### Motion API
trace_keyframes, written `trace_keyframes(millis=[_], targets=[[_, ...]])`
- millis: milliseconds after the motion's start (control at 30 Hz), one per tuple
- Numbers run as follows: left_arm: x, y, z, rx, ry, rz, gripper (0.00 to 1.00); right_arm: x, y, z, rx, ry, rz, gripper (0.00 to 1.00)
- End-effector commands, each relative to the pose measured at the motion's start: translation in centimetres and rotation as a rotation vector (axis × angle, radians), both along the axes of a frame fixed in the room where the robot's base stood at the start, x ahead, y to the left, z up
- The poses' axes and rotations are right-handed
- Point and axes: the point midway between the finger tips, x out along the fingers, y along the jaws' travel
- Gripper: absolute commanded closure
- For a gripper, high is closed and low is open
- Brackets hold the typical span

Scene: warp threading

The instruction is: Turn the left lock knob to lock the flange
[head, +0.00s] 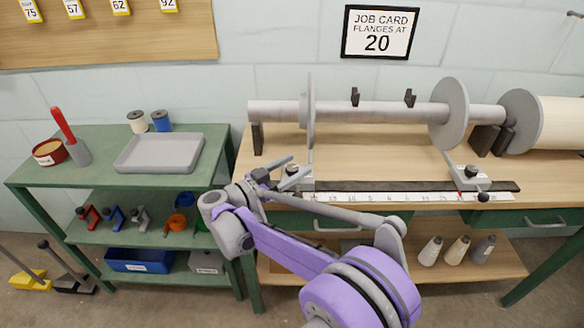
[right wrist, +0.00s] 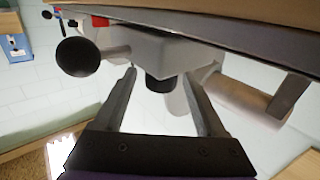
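The left flange (head: 309,112) is a grey disc upright on the horizontal shaft. Its grey lock block (head: 305,181) sits at the scale rail's left end. My right gripper (head: 281,178) is at this block in the head view and partly covers it. In the right wrist view the gripper (right wrist: 160,78) is open. A short black knob (right wrist: 161,90) under the block (right wrist: 152,54) shows between the fingers, with gaps on both sides. A round black ball knob (right wrist: 78,56) stands out left of the fingers. My left gripper is not in view.
The right flange (head: 450,114) and its lock block (head: 468,181) are farther right along the white scale (head: 400,197). A job card (head: 379,32) on the wall reads 20. A green shelf (head: 95,180) with a grey tray (head: 160,168) stands left of the bench.

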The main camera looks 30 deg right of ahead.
Motion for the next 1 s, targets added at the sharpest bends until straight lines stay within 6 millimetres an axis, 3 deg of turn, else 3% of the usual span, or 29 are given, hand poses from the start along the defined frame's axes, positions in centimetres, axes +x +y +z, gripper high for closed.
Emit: trace_keyframes(millis=[367,800,1000], targets=[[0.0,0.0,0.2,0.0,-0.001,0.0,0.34,-0.1,1.0,0.0,0.001,0.0,0.002,0.27],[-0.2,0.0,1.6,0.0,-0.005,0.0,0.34,-1.4,9.1,0.1,0.001,-0.001,0.004,0.27],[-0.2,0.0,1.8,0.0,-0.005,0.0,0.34,-1.7,10.6,0.0,0.001,0.0,0.001,0.27]])
